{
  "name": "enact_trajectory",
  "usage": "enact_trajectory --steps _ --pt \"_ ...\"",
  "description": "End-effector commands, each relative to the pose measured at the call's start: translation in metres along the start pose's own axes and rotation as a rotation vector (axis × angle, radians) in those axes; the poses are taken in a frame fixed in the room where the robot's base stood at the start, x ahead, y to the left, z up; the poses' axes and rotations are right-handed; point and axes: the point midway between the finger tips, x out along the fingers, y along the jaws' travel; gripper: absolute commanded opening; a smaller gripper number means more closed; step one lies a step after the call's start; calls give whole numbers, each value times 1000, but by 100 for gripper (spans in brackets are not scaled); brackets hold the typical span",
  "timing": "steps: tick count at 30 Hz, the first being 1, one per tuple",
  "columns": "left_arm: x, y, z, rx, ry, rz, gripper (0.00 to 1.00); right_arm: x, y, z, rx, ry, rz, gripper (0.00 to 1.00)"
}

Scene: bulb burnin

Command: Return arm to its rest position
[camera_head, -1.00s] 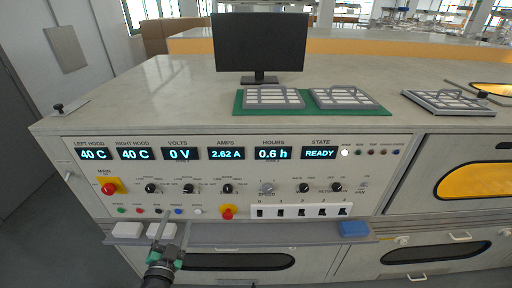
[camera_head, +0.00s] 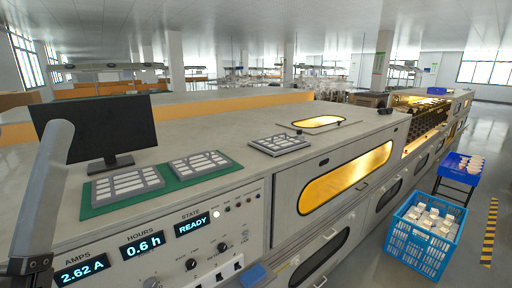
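A grey tubular link (camera_head: 42,195) of one of my arms stands close to the camera at the left edge, with a dark joint at its lower end. No gripper fingers show, so I cannot see what either gripper holds. The burn-in console's front panel (camera_head: 228,250) is at the lower left, partly cut off. Its displays read 2.62 A (camera_head: 82,268), 0.6 h (camera_head: 143,245) and READY (camera_head: 192,224). A white lamp (camera_head: 216,214) is lit beside the READY display.
A monitor (camera_head: 95,128), a green mat (camera_head: 88,208) with two bulb trays and a third grey tray (camera_head: 279,144) are on the bench top. A lit amber window (camera_head: 348,177) is in the cabinet front.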

Motion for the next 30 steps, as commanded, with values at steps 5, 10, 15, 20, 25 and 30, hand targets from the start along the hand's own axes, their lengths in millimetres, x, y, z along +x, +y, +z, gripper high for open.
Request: enact_trajectory --steps 5,10,15,20,25,30 --pt "35 24 -46 -146 -50 119 72 38 0 -35 0 -1 0 0" --pt "86 23 -86 -144 -52 117 72 87 0 -80 0 1 0 0" --pt "150 22 -139 -143 -52 116 72 148 0 -136 0 0 0 0" --pt "212 21 -190 -142 -53 116 72 208 1 -192 0 0 0 0" --pt "267 21 -235 -142 -53 115 72 260 1 -240 0 0 0 0" --pt "290 20 -254 -142 -54 115 72 281 1 -259 0 0 0 0"
